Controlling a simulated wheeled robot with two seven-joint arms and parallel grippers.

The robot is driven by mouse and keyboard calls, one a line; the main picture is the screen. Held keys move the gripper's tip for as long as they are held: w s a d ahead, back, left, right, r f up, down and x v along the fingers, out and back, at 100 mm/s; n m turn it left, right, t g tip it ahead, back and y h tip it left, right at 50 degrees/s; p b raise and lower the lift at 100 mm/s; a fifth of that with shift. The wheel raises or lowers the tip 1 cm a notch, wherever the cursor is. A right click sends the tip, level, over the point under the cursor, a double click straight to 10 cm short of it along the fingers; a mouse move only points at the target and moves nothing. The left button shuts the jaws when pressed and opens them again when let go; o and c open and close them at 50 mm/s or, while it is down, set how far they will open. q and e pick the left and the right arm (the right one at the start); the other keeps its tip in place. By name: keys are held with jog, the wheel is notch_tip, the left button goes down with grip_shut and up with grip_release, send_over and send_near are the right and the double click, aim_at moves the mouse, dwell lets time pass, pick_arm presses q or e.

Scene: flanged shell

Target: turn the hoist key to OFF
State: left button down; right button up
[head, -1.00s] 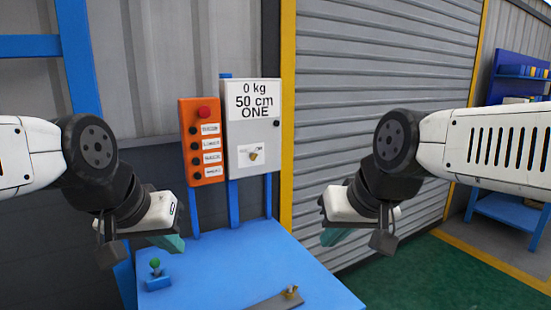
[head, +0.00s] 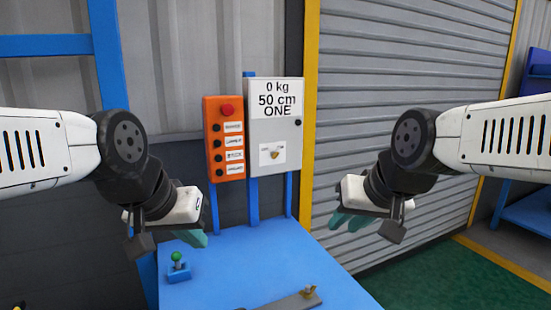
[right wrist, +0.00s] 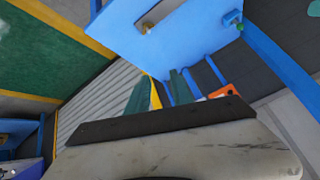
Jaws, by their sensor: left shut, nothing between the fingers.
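A small brass key (head: 274,154) sits on a white label low on the grey panel (head: 289,110), which reads "0 kg, 50 cm, ONE". The label's lettering is too small to read, so I cannot tell the key's setting. My left gripper (head: 196,239) is shut and empty, below the orange button box, apart from the panel. My right gripper (head: 350,222) is open and empty, right of the panel and lower than the key. Its green fingers stand apart in the right wrist view (right wrist: 159,92).
An orange button box (head: 211,160) with a red button hangs left of the panel. The blue table (head: 240,270) below carries a green-knobbed lever (head: 177,262) and a grey bar with a brass piece (head: 310,291). A roller shutter (head: 390,100) stands to the right.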

jog(key=w+a+r+m+t, duration=0.1)
jog(key=w+t, duration=0.1)
jog(key=w, duration=0.6)
jog(key=w+a+r+m+t, duration=0.1)
jog(key=w+a, duration=0.1)
jog(key=w, duration=0.6)
jog(key=m+t, duration=0.5)
jog(key=t, duration=0.3)
send_near(276, 157)
jog(key=d, duration=0.3)
jog(key=w+a+t, duration=0.1)
jog(key=w, duration=0.2)
jog(key=w+a+t, duration=0.1)
jog(key=w+a, duration=0.1)
jog(key=w, duration=0.1)
jog(key=w+a+m+t, duration=0.1)
jog(key=w, duration=0.2)
jog(key=shift+w+a+y, duration=0.15)
jog(key=shift+w+y, duration=0.05)
jog(key=shift+y, duration=0.1)
jog(key=shift+c, duration=0.5)
grip_shut()
